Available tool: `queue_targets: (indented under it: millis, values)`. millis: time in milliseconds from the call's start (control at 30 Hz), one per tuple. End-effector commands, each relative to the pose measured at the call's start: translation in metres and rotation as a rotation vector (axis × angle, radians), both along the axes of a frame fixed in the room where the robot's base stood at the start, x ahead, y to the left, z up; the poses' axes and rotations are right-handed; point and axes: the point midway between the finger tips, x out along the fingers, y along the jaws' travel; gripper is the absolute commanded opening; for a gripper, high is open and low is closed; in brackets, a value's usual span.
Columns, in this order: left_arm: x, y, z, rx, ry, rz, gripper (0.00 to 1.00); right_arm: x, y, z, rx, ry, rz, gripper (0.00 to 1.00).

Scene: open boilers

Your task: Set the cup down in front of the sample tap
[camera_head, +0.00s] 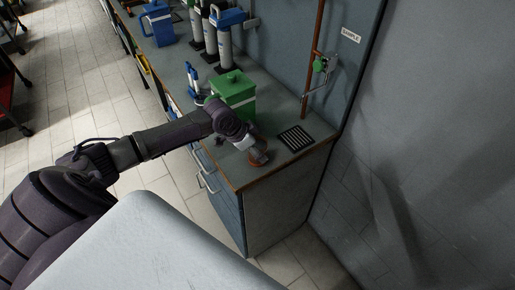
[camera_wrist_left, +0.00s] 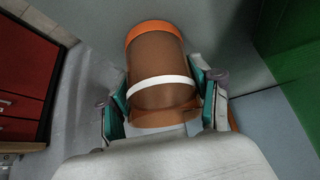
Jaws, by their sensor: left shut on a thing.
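My left gripper (camera_head: 254,150) is shut on a brown cup (camera_head: 258,158) at the front edge of the counter. In the left wrist view the cup (camera_wrist_left: 158,62) has an orange rim and a white band, and sits between the two fingers of the gripper (camera_wrist_left: 164,100). I cannot tell whether the cup touches the counter. The sample tap (camera_head: 320,66) has a green handle and hangs on the wall at the right, under a SAMPLE sign (camera_head: 350,35). A dark slotted grate (camera_head: 296,138) lies on the counter below it, to the right of the cup. My right gripper is not in view.
A green container (camera_head: 233,92) stands close behind my left gripper, and shows at the right in the left wrist view (camera_wrist_left: 290,45). Blue and white bottles (camera_head: 224,42) and a blue jug (camera_head: 159,25) stand farther back. A copper pipe (camera_head: 314,40) runs down the wall.

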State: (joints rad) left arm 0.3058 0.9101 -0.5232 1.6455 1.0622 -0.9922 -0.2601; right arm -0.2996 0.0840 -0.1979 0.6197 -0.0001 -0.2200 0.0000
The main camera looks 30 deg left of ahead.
Motion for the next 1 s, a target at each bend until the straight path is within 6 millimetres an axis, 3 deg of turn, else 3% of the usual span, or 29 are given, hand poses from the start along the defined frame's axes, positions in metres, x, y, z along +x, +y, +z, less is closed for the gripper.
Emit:
queue_targets:
  millis: [33,67,200,667,1000]
  values:
    - [0.0,0.0,-0.002,-0.001,-0.001,0.0,0.24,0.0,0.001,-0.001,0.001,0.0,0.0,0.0]
    - [0.0,0.0,-0.003,0.0,0.0,0.0,0.65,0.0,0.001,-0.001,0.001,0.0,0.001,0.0]
    - [0.0,0.0,-0.002,0.0,0.001,0.0,0.89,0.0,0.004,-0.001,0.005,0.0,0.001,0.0]
    - [-0.003,0.003,0.007,0.002,-0.001,0.0,0.89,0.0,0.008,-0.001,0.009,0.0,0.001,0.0]
    - [-0.032,0.023,0.066,0.005,-0.001,0.0,0.89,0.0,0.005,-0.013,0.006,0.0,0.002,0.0]
